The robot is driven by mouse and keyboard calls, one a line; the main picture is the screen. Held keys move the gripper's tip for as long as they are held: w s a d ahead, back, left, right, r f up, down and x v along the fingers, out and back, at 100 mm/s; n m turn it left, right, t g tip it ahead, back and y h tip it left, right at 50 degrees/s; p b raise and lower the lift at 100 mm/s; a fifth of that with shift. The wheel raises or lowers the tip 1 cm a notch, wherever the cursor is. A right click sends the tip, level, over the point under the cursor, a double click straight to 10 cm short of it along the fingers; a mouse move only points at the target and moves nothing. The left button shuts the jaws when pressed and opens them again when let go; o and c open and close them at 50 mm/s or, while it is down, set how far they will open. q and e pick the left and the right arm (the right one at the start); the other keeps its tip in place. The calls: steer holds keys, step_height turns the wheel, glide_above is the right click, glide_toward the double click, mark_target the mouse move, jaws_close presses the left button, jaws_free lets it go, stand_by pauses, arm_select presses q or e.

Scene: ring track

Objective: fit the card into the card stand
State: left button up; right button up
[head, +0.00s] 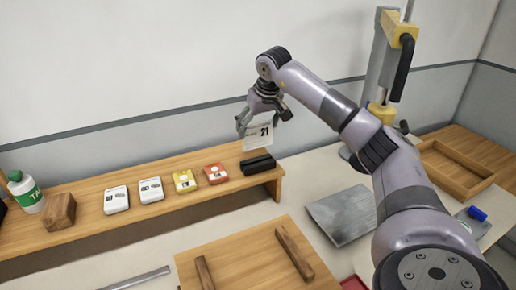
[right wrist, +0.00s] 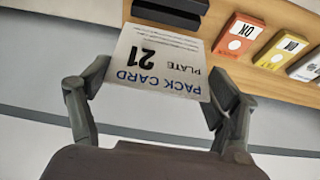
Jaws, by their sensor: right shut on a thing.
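A white card (head: 258,132) printed "PACK CARD PLATE 21" is held in my right gripper (head: 264,116). The right wrist view shows the card (right wrist: 158,62) between the two fingers of the right gripper (right wrist: 155,98). The card stand (head: 258,164) is a black slotted block at the right end of the wooden shelf. In the head view the card is above the stand, and its lower edge is close to the stand's top. The stand (right wrist: 172,12) also shows at the top of the right wrist view, beyond the card. I cannot tell whether they touch. My left gripper is not in view.
On the shelf (head: 85,232) stand a red box (head: 216,173), a yellow box (head: 185,181), two white boxes (head: 151,190), a wooden block (head: 60,210) and a bottle (head: 26,192). A wooden tray (head: 455,170) and a press-like device (head: 385,70) are at right.

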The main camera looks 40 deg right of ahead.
mark_target(258, 147)
step_height(258, 147, down, 4)
steer(key=shift+f, duration=0.3)
step_height(258, 147, down, 2)
steer(key=shift+f+p, duration=0.2)
steer(key=shift+p, duration=0.3)
steer(key=shift+f, duration=0.55)
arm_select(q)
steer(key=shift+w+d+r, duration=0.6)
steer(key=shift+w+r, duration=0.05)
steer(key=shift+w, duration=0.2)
arm_select(e)
steer(key=o, duration=0.7)
steer(key=shift+o, duration=0.2)
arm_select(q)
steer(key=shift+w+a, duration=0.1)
